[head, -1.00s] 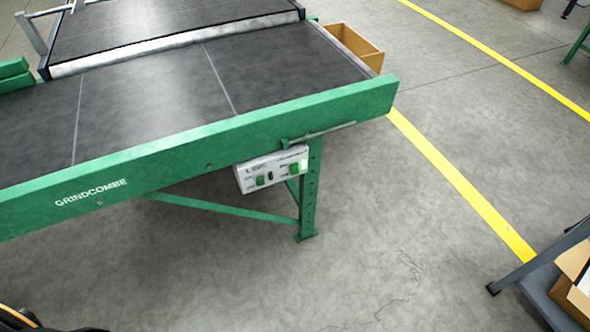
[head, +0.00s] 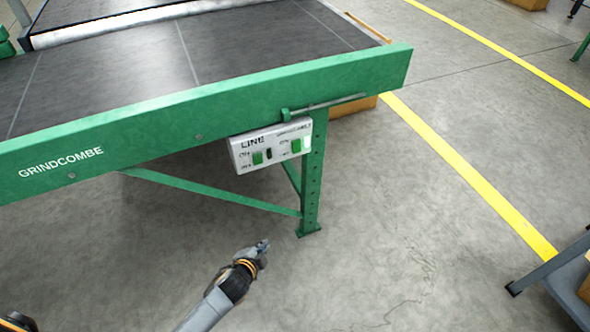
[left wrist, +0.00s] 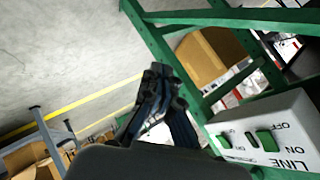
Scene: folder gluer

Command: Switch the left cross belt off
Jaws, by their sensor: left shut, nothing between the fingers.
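A grey-white control box (head: 284,142) hangs under the green conveyor frame beside its leg. It carries two green switches: one under the word LINE (head: 257,158), and a right one (head: 296,146) under a label too small to read surely. I cannot tell their on or off positions. The box (left wrist: 292,113) also shows at the right of the left wrist view, with the LINE switch (left wrist: 267,141) and the other switch (left wrist: 224,141). My left gripper (head: 263,245) is shut and empty, below and apart from the box. It also shows in the left wrist view (left wrist: 156,72). My right gripper is not seen.
The green conveyor (head: 130,128) with its dark belt fills the upper left. A green leg (head: 312,185) and a slanting brace (head: 205,190) stand close to the box. A cardboard box (head: 355,106) is behind the leg. The floor in front is clear. A grey cart (head: 555,265) stands at right.

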